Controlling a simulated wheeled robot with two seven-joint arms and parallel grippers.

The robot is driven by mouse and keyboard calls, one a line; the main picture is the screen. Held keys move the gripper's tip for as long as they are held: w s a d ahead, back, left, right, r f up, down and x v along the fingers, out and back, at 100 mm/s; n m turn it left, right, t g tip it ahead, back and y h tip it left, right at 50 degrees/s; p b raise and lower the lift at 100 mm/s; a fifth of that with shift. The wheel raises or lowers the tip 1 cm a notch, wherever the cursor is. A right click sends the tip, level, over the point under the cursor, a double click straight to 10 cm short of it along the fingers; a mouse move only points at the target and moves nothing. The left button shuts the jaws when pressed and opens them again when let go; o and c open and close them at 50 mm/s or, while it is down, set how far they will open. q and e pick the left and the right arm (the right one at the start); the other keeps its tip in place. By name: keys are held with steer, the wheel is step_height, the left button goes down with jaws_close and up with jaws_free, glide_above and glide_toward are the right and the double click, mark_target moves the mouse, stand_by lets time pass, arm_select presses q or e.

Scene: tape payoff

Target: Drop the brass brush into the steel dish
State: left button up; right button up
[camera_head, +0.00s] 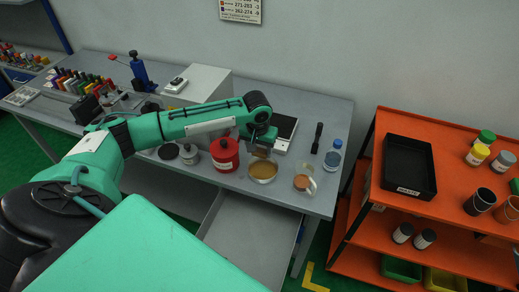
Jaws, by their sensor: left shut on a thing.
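My left gripper (261,146) reaches in from the left over the bench and points down. It is shut on a small brownish thing, which I take to be the brass brush (262,154); the fingers hide most of it. Just below is a round, shallow dish (263,171) with a pale rim and a tan inside, which looks like the steel dish. The brush is over its back part; I cannot tell whether they touch. My right gripper is not in view.
A red canister (225,155) stands close left of the dish. A clear dish with an orange-brown content (303,183), a black-handled tool (317,138) and a blue-capped bottle (333,155) are to the right. A drawer (252,235) stands open below. An orange shelf (450,140) is at right.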

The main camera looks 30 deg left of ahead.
arm_select(q)
steer(key=o, duration=1)
steer(key=shift+o, duration=0.2)
steer(key=shift+r, duration=0.1)
step_height(320, 180, up, 14)
steer(key=s+b, duration=0.1)
steer(key=b, duration=0.1)
steer(key=shift+s+d+f, duration=0.2)
steer(key=shift+s, duration=0.1)
steer(key=shift+f, duration=0.1)
